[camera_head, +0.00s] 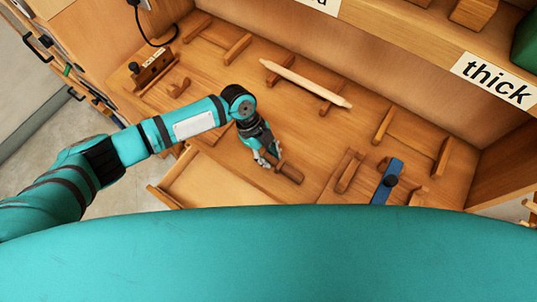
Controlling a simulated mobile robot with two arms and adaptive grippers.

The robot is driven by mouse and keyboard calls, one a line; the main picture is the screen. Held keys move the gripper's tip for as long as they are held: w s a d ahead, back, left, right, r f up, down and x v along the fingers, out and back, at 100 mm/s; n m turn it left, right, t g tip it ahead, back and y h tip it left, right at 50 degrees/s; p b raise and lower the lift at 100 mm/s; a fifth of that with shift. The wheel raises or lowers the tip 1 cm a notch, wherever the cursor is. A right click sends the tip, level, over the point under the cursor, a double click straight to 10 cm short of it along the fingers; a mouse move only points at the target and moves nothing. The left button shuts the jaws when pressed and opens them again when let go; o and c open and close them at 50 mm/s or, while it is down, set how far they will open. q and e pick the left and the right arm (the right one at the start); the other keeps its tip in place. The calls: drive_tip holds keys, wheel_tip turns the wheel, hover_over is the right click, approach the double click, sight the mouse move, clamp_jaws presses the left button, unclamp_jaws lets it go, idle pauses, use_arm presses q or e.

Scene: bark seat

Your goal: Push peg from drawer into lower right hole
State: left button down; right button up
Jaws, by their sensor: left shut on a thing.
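My left gripper (268,159) reaches in from the left and is shut just above the wooden work surface. A short brown wooden piece (291,173) shows right at its fingertips; it looks like the peg in its grip, though the contact is small and partly hidden by the fingers. A pale, pulled-out drawer (205,188) lies to the left and below the gripper, its near part hidden by my teal body. I cannot make out the lower right hole. My right gripper is not in view.
A long pale pointed stick (305,83) rests across wooden supports behind the gripper. A blue tool with a dark knob (388,181) stands to the right. A shelf with a "thick" label (494,80) is at upper right.

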use_arm(q)
drive_tip(key=shift+r+p, duration=2.25)
drive_tip(key=shift+r, duration=0.7)
